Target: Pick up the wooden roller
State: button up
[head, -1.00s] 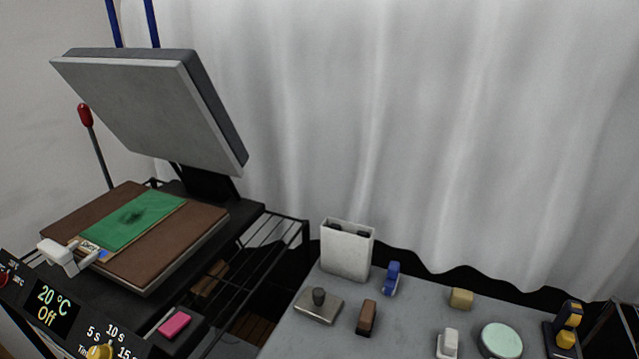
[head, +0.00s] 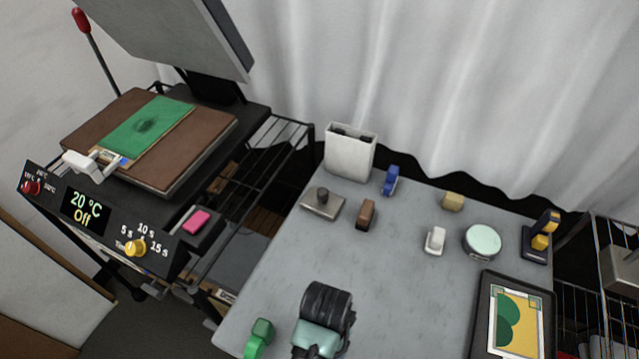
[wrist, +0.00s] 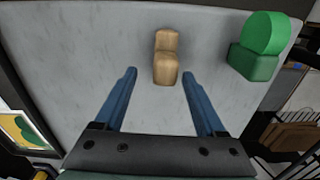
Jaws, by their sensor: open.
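The wooden roller (wrist: 167,58) is light tan and lies on the grey table, upper middle of the wrist view. My gripper (wrist: 159,73) is open with two blue fingers, one on each side of the roller's lower end in that view. I cannot tell how far above the table the fingertips are. Nothing is held. In the head view my arm's end shows at the bottom middle, and I do not see the wooden roller or the fingertips there.
A green roller (wrist: 258,48) stands close by, also in the head view (head: 258,338). The grey table (head: 270,275) holds a brown block (head: 366,214), white holder (head: 350,152), round mint tin (head: 481,241) and framed picture (head: 512,315). A heat press (head: 150,140) stands left.

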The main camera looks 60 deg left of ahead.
jog(key=f, duration=0.2)
jog(key=s+f, duration=0.1)
jog(key=f, duration=0.2)
jog(key=shift+f, duration=0.1)
grip_shut()
